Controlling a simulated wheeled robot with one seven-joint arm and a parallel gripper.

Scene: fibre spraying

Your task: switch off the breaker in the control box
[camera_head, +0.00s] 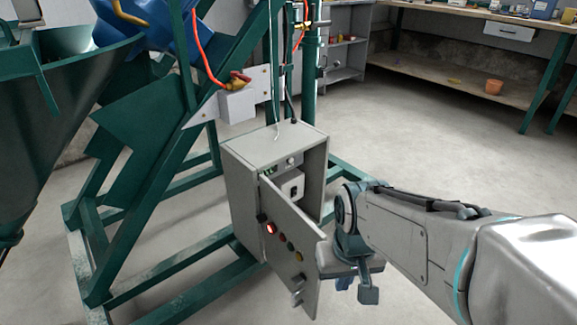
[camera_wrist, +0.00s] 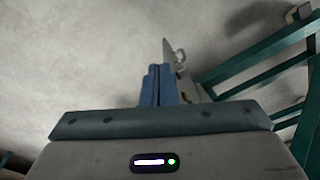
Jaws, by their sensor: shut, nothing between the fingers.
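The grey control box (camera_head: 240,190) stands on the green frame, with its door (camera_head: 285,225) swung partly open toward me. The door's outer face carries a lit red lamp, coloured buttons and a handle (camera_head: 297,296) low down. Inside, a pale switch unit (camera_head: 291,186) shows in the gap above the door; I cannot tell its lever position. My gripper (camera_head: 343,283) is beside the door's free edge, on the right. In the wrist view its blue fingers (camera_wrist: 159,70) are together and empty. The door edge (camera_wrist: 169,52) shows beyond them; whether they touch it is unclear.
Green frame beams (camera_head: 180,285) run along the floor left of and behind the box. A dark green hopper (camera_head: 60,130) stands at the left. A workbench (camera_head: 450,68) is at the back right. The concrete floor between the box and the bench is clear.

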